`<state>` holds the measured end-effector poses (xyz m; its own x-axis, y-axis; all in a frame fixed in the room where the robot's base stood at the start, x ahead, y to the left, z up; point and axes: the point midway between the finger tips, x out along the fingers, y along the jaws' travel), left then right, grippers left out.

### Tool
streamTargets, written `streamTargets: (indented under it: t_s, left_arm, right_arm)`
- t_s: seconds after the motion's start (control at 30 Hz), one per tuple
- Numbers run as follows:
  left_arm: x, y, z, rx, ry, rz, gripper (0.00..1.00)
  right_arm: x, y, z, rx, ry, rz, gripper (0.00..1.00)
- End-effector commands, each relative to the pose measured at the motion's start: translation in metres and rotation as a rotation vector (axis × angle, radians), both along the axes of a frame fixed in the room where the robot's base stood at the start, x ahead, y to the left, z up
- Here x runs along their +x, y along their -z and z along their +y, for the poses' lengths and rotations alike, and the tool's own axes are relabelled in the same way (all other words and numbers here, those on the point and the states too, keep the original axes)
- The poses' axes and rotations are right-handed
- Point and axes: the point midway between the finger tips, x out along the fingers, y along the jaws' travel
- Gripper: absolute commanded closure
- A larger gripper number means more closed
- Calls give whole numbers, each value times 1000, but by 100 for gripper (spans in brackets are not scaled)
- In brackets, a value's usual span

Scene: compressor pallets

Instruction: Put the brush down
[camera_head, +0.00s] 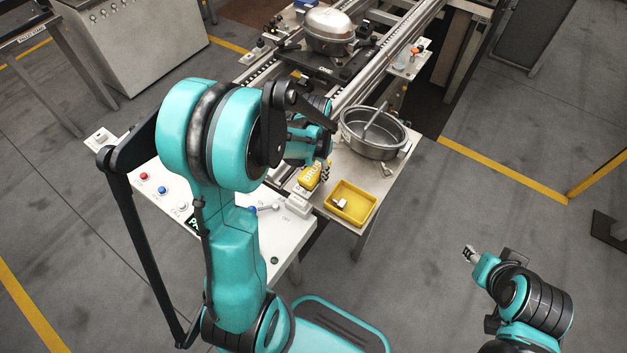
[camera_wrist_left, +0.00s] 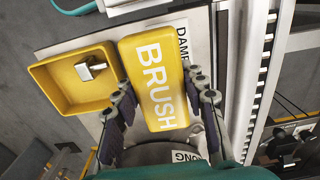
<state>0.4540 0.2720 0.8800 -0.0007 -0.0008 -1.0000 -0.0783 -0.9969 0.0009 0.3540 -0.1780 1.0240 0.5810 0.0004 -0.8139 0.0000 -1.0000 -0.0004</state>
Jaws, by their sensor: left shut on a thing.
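The brush is a yellow block (camera_head: 310,176) lettered BRUSH, between the yellow tray and my left arm in the head view. It also shows in the left wrist view (camera_wrist_left: 152,75). My left gripper (camera_head: 326,172) is shut on the brush, with one finger on each side in the wrist view. The brush is over or at the small side table (camera_head: 392,190); I cannot tell whether it touches the surface. My right gripper (camera_head: 470,254) is over the floor at the lower right, away from the table; its jaws are too small to read.
A yellow tray (camera_head: 335,209) with a small metal piece stands right of the brush. A round metal pan (camera_head: 376,151) stands behind it. A white control panel (camera_head: 234,232) with buttons lies to the left. A compressor (camera_head: 329,27) sits on the conveyor.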

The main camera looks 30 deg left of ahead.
Motion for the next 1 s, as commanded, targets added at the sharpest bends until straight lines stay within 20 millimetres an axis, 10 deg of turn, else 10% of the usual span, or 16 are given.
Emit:
streamTargets:
  t_s: [0.5, 0.93, 0.97, 1.0]
  left_arm:
    - [10, 50, 12, 0, 0, 0, 95]
    - [10, 55, 12, 0, 0, 0, 95]
    - [10, 56, 12, 0, 0, 0, 56]
    - [10, 55, 12, 0, 0, 0, 45]
  right_arm:
    - [0, 25, 0, 0, 0, 0, 60]
    - [0, 29, 0, 0, 0, 0, 60]
    - [0, 29, 0, 0, 0, 0, 60]
    - [0, 29, 0, 0, 0, 0, 60]
